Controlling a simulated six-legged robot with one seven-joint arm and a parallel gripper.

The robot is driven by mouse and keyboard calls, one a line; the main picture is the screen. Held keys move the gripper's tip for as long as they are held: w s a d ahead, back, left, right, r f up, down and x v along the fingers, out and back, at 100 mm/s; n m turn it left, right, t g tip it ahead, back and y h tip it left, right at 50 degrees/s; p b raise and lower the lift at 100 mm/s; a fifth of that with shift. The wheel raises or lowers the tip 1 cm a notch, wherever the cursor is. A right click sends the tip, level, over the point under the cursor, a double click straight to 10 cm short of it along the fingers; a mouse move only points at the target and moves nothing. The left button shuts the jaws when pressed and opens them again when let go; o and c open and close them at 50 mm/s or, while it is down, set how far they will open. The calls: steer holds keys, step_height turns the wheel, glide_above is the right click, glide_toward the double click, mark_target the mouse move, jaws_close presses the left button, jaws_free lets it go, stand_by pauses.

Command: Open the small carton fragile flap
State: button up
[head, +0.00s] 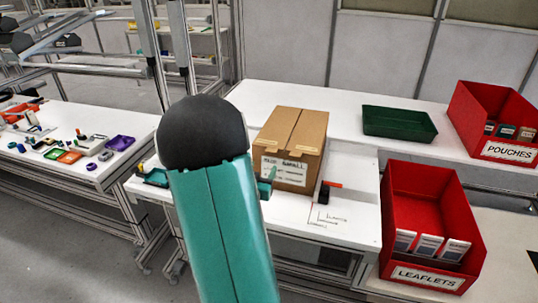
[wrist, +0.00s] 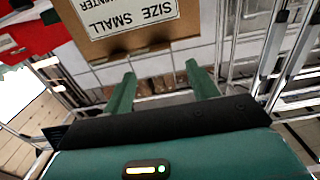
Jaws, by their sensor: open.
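The brown small carton (head: 291,137) stands on the white bench in the head view, its top flaps lying closed along a centre seam. A white label on its front reads "SMALL". In the wrist view the carton (wrist: 85,42) fills the upper left, its "SIZE SMALL" label upside down. I cannot make out a fragile mark. My gripper (wrist: 161,85) is open and empty, its two green fingers apart just beyond the label side of the carton. In the head view my teal arm hides most of the gripper; a bit of it shows by the carton's lower left front.
Red bins marked LEAFLETS (head: 428,274) and POUCHES (head: 508,150) stand to the right. A side table (head: 30,170) with small parts is at left.

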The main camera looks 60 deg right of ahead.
steer(key=d, duration=0.3)
steer(key=w+d, duration=0.1)
steer(key=d, duration=0.4)
steer(key=shift+w+d, duration=0.2)
steer(key=shift+d, duration=0.1)
steer(key=shift+c, duration=0.2)
jaws_close()
